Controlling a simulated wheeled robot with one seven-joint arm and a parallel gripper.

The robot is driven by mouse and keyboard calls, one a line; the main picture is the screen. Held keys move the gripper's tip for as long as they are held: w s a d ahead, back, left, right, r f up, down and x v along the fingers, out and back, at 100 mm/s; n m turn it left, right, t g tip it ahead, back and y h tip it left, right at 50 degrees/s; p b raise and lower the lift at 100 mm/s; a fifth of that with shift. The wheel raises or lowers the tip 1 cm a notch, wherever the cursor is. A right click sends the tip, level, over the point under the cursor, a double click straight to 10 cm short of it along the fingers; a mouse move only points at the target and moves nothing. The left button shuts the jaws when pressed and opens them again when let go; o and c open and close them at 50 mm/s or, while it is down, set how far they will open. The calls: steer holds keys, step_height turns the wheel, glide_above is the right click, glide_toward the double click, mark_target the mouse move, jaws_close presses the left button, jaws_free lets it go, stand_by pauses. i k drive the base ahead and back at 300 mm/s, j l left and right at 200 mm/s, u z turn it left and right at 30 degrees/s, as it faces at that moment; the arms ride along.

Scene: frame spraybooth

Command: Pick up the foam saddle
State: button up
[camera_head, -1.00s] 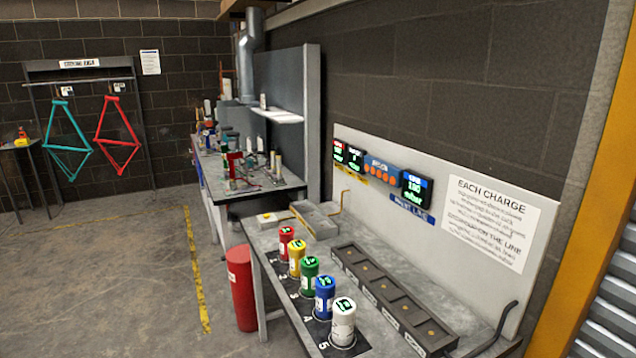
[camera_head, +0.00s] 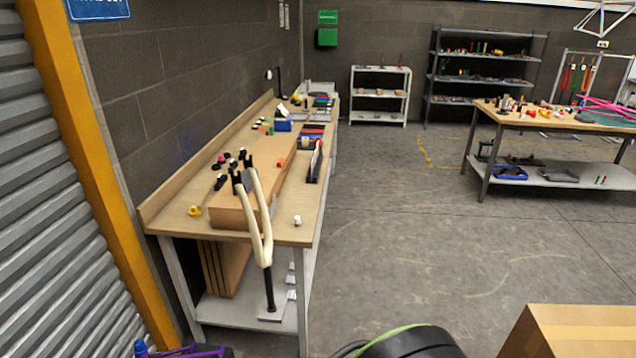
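I cannot make out a foam saddle for certain in the head view. The long wooden bench (camera_head: 176,214) at left carries small dark parts (camera_head: 222,178), a cardboard box (camera_head: 232,212) and several small coloured items, too small to name surely. A cream fork-shaped part (camera_head: 262,215) stands at the bench's near end, its dark lower tube reaching down to the lower shelf. My gripper is not in view.
A second table (camera_head: 483,116) with many small parts stands at right, with dark shelves (camera_head: 480,78) and a white rack (camera_head: 380,93) behind. A cardboard box (camera_head: 580,325) and a black round thing with a green edge (camera_head: 410,343) sit close in front. The middle floor is clear.

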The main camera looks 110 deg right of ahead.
mark_target(248, 184)
steer(key=z, duration=3.2)
steer(key=i+l+u, duration=0.2)
steer(key=i+u, duration=0.2)
steer(key=i+l+u, duration=0.6)
steer(key=l+u, duration=0.2)
steer(key=j, duration=0.1)
